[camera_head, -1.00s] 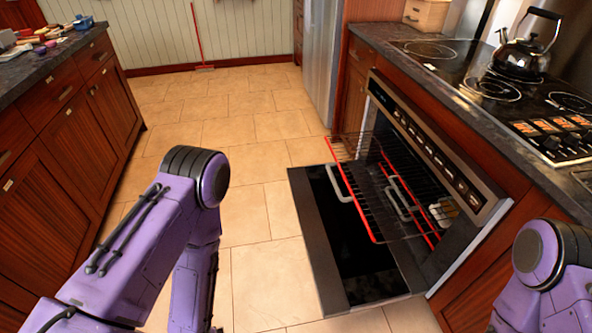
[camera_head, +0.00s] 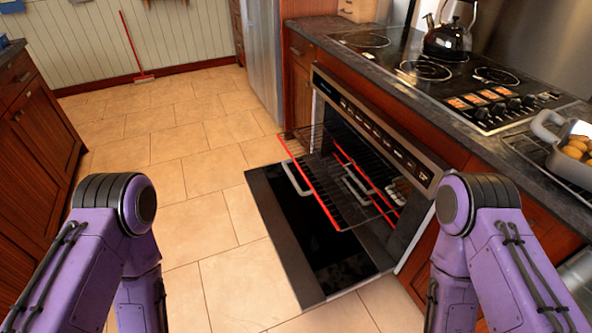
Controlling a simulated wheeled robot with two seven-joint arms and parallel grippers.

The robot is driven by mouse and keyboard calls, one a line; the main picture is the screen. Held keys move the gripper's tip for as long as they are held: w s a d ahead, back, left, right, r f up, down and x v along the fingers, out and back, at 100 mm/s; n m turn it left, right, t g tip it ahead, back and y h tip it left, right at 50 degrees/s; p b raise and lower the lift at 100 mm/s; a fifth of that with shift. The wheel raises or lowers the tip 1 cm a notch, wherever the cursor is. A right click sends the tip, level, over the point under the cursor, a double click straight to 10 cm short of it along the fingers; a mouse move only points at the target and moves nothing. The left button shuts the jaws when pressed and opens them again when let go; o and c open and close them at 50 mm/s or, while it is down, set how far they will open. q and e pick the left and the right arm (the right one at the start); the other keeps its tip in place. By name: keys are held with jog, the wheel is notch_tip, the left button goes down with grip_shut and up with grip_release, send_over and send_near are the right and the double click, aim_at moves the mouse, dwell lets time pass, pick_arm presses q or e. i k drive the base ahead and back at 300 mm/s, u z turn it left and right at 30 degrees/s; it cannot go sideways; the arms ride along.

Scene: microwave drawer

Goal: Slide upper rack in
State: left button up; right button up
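The upper rack (camera_head: 329,190) is a wire rack with a red front edge. It is pulled out of the oven (camera_head: 374,141) and stands over the lowered oven door (camera_head: 288,237). Another rack with a red edge shows further inside the oven, behind it. My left arm comes in at the lower left and my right arm at the lower right. Both arms bend down out of the picture, and neither gripper is in view. No part of my arms touches the rack in this view.
The stovetop (camera_head: 420,72) holds a black kettle (camera_head: 451,40) at the back. A pot with round brown food (camera_head: 577,148) stands at the right. Wooden cabinets (camera_head: 37,140) line the left. The tiled floor (camera_head: 185,150) between is clear. A red broom (camera_head: 131,45) leans at the far wall.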

aim_at(313, 191)
jog(key=k, duration=0.65)
jog(key=u, duration=0.35)
jog(key=i, duration=0.8)
jog(key=z, duration=0.55)
jog(key=i, duration=0.55)
jog(key=z, duration=0.6)
